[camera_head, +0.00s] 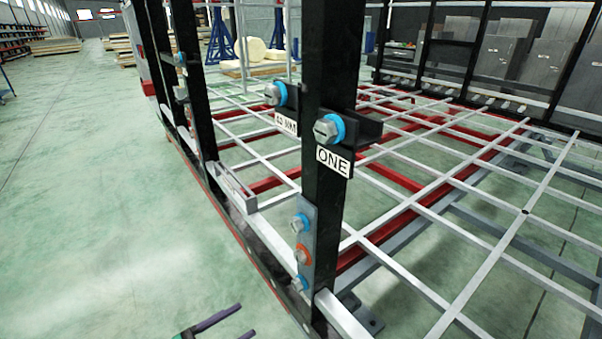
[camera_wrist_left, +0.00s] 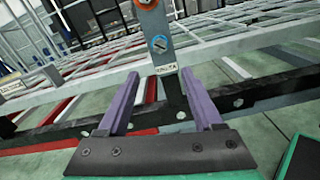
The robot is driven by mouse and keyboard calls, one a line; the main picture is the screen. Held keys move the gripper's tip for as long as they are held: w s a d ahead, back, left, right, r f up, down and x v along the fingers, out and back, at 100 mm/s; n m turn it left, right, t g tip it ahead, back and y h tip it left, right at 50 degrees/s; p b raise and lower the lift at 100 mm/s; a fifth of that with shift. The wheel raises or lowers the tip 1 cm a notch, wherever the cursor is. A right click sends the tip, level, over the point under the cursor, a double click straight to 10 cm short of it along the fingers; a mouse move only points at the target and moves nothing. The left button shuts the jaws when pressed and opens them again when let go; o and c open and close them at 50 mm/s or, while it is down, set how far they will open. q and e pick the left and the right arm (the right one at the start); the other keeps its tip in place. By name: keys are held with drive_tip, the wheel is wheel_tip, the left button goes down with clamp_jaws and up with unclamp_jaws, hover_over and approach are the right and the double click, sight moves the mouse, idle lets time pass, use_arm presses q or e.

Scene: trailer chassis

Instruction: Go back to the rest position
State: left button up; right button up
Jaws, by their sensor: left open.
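My left gripper (camera_head: 246,320) shows at the bottom edge of the head view, low over the green floor and left of the chassis. Its two purple fingers are apart, with nothing seen between them. The left wrist view also shows the open fingers (camera_wrist_left: 160,75), pointing toward a grey plate (camera_wrist_left: 153,30) with a blue-ringed bolt and an orange-ringed bolt. A small label below that plate is too blurred to read surely. In the head view the gripper is apart from the black post (camera_head: 330,120). My right gripper is in neither view.
The trailer chassis has a white grid (camera_head: 470,180) over red beams. The near post carries a bolt (camera_head: 328,129) above a label reading ONE, and a side plate (camera_head: 305,240) with several bolts. Open green floor (camera_head: 90,180) lies to the left. Blue stands and stacked boards are farther back.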

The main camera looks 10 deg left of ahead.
use_arm(q)
drive_tip(key=w+a+f+m+g+y, duration=0.15)
drive_tip(key=w+f+m, duration=0.25)
drive_tip(key=f+m, duration=0.5)
drive_tip(key=s+a+f+m+g+y, duration=0.25)
drive_tip(key=f+m+y, duration=0.2)
drive_tip(key=f, duration=0.45)
drive_tip(key=s+a+f+m+g+y, duration=0.1)
drive_tip(key=a+f+m+y, duration=0.25)
drive_tip(key=f+m, duration=0.45)
drive_tip(key=s+d+f+m+g+y, duration=0.1)
drive_tip(key=s+d+f+m+g, duration=0.2)
drive_tip(key=s+f, duration=0.6)
drive_tip(key=s+d+f+m+g+y, duration=0.1)
drive_tip(key=s+f+m+g, duration=0.4)
drive_tip(key=s, duration=0.8)
drive_tip(key=s+r+n+p, duration=0.1)
drive_tip(key=s+r+p, duration=0.2)
drive_tip(key=r+p, duration=1.1)
drive_tip(key=shift+a+r+p, duration=0.15)
drive_tip(key=shift+p, duration=0.9)
